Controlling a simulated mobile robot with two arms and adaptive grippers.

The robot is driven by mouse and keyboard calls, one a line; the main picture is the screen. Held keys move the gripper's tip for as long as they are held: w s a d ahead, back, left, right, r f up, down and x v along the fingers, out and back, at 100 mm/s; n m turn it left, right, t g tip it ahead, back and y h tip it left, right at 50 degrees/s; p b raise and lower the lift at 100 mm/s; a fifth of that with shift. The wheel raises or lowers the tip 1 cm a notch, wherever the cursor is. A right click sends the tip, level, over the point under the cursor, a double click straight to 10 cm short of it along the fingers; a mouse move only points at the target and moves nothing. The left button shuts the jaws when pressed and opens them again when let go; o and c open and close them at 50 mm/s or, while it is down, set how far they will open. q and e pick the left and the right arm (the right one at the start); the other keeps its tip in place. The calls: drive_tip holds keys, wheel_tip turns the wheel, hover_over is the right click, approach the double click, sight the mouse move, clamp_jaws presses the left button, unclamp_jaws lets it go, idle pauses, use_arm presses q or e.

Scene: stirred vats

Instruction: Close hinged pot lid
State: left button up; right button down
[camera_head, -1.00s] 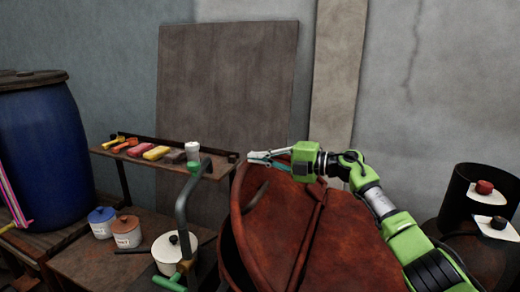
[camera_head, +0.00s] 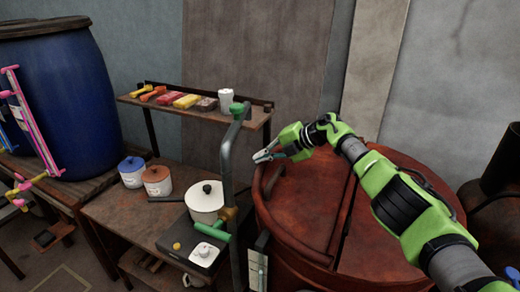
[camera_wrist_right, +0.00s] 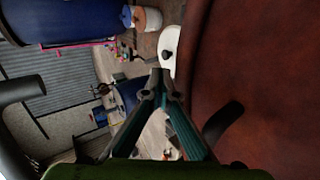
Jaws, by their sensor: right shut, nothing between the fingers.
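A large rust-red round vat (camera_head: 276,250) stands at the centre right. Its hinged lid section (camera_head: 305,200) lies about level on the rim, left of a raised seam. I cannot tell if a thin gap is left at the rim. A curved handle (camera_head: 273,184) sits on the lid near its left edge. My right gripper (camera_head: 258,158) is shut and empty, over the lid's far left edge. In the right wrist view its fingertips (camera_wrist_right: 159,78) meet beside the red lid surface (camera_wrist_right: 250,70). My left gripper is not in view.
A grey upright pipe (camera_head: 226,165) with a green handle stands left of the vat. A white pot (camera_head: 205,207) and two small lidded pots (camera_head: 157,182) stand on the low table. A shelf (camera_head: 250,118) holds coloured blocks. A blue barrel (camera_head: 60,105) stands far left.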

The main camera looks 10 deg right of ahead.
sight(261, 169)
drive_tip(key=shift+f+b, duration=0.3)
drive_tip(key=shift+f, duration=0.5)
drive_tip(key=shift+a+f+b, duration=0.1)
drive_tip(key=shift+f+b, duration=0.25)
drive_tip(key=shift+f, duration=0.25)
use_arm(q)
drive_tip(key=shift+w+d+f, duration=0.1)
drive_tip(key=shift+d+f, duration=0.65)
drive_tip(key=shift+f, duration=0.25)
use_arm(e)
drive_tip(key=shift+f, duration=0.1)
